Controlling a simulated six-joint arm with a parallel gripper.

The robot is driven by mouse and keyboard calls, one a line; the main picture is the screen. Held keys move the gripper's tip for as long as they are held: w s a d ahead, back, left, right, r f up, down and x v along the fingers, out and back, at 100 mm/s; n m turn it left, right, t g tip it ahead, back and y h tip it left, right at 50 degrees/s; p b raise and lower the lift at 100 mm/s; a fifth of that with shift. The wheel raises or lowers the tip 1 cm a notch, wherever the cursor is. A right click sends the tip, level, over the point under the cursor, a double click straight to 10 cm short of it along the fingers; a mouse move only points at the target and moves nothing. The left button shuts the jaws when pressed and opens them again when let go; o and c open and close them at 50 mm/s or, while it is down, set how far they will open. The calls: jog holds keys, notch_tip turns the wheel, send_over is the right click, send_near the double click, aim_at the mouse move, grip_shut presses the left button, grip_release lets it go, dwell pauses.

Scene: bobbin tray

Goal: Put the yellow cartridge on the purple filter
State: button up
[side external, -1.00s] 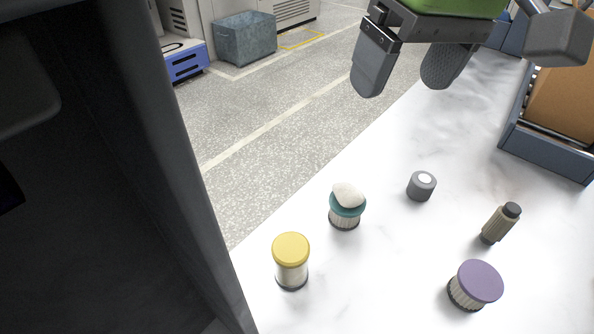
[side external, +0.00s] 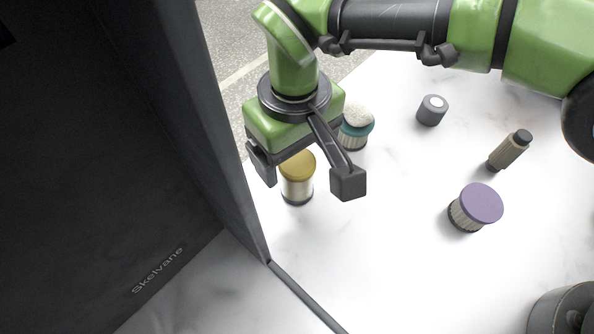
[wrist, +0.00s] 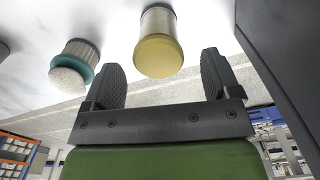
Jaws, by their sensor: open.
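The yellow cartridge (side external: 297,186), a clear-bodied cylinder with a yellow cap, stands upright on the white marble table. My gripper (side external: 290,172) is open just above it, pointing down. In the side view one finger and the wrist camera hide part of my gripper and its other finger. In the wrist view the cartridge's yellow cap (wrist: 158,57) appears in the gap between the two open fingers (wrist: 162,68), touching neither; its depth between them is unclear. The purple filter (side external: 481,203), a short pleated cylinder with a flat purple top, stands apart to the right, its top bare.
A teal-rimmed filter (side external: 357,130) with a whitish lump on top stands close behind my gripper. A grey cylinder (side external: 431,111) and an olive black-capped bottle (side external: 506,153) stand farther right. A tall dark panel (side external: 180,150) rises close on the left. Table between cartridge and purple filter is clear.

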notch_tip(320, 180, down, 5)
jog(key=shift+d+r, duration=0.1)
jog(key=shift+r, duration=0.05)
jog(key=shift+c, duration=0.3)
jog(key=c, duration=1.1)
jog(key=shift+r, duration=0.1)
